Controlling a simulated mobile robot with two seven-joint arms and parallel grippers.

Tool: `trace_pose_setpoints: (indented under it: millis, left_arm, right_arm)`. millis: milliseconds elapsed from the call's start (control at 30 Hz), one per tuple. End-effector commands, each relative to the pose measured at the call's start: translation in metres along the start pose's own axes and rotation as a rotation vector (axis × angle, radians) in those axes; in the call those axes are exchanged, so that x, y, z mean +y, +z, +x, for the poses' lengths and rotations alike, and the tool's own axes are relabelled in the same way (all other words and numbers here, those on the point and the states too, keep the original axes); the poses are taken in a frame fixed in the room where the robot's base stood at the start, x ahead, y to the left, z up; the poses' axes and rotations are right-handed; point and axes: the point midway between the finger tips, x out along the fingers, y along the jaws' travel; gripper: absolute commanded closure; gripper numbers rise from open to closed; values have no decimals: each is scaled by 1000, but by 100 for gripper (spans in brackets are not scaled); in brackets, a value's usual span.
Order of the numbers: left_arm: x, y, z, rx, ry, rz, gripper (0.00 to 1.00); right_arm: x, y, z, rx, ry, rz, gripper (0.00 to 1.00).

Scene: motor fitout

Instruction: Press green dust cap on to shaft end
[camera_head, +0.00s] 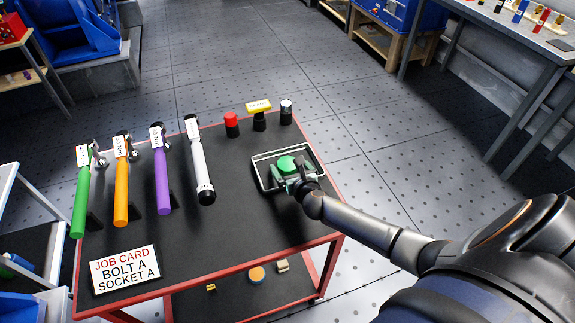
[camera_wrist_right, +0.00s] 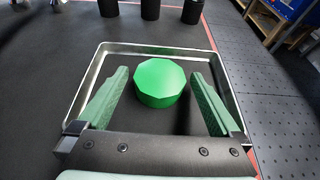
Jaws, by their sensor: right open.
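The green dust cap (camera_head: 286,165) sits in a shallow metal-rimmed tray (camera_head: 259,178) at the right side of the table. In the right wrist view the cap (camera_wrist_right: 159,82) stands between the two green fingers, with a gap on each side. My right gripper (camera_head: 291,178) is open over the tray and reaches in from the right; in the wrist view the open fingers (camera_wrist_right: 157,95) lie within the tray rim (camera_wrist_right: 82,88). My left gripper is not in view. I cannot make out the shaft end in either view.
The black table (camera_head: 215,235) has a red edge. Red, yellow and silver-topped pieces (camera_head: 259,119) stand behind the tray. A job card (camera_head: 125,270) lies at front left. The table middle is clear.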

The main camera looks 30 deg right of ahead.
Motion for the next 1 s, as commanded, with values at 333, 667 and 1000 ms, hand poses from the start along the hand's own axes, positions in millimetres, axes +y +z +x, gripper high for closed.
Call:
trace_pose_setpoints:
  millis: [333, 667, 1000]
  left_arm:
    - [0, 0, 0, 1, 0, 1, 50]
    - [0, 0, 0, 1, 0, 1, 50]
    - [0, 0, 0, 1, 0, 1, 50]
  right_arm:
    - [0, 0, 0, 0, 0, 0, 17]
    - [0, 0, 0, 0, 0, 0, 54]
    - [0, 0, 0, 0, 1, 0, 76]
